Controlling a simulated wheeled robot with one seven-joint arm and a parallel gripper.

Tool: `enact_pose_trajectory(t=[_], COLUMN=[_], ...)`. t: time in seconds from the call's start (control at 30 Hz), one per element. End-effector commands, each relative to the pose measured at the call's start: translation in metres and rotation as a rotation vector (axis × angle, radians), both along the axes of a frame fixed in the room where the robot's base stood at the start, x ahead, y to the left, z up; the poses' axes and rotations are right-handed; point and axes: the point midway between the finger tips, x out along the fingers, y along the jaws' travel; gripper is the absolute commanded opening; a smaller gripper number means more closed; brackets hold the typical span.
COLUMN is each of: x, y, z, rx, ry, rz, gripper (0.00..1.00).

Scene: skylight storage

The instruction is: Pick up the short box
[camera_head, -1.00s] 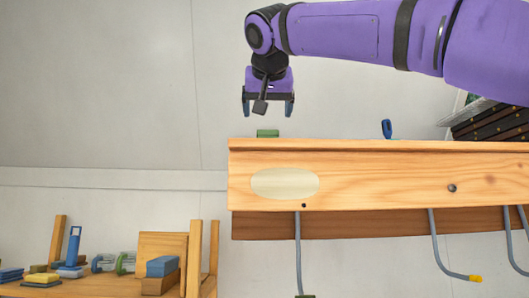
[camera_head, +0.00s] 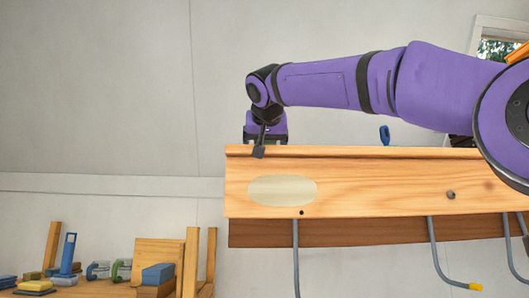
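My gripper (camera_head: 265,141) is lowered at the top edge of the wooden shelf (camera_head: 400,185), near its left end. A low green block, possibly the short box, showed above this edge a second ago. It is now hidden behind the board and my gripper, and I cannot tell whether the fingers touch it.
A blue tool handle (camera_head: 384,135) sticks up behind the board to the right of my gripper. Grey hooks (camera_head: 296,255) hang below the shelf. At lower left, a wooden table (camera_head: 100,290) holds a blue box (camera_head: 158,274), clamps and several small items.

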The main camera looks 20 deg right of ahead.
Motion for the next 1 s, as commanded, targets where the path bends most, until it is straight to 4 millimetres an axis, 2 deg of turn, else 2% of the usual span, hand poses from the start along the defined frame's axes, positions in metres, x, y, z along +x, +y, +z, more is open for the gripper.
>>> enact_pose_trajectory(t=[0.3,0.5,0.53,0.57,1.0], x=[0.005,0.0049,0.0049,0.0049,0.0051], y=[-0.0018,-0.0017,-0.0017,-0.0017,-0.0019], z=[-0.002,-0.0019,-0.0019,-0.0019,0.0044], rx=[0.0,0.0,0.0,0.0,0.001], ry=[-0.001,-0.001,-0.001,-0.001,-0.002], rz=[0.0,0.0,0.0,0.0,-0.002], gripper=[0.87,0.41,0.34,0.32,0.32])
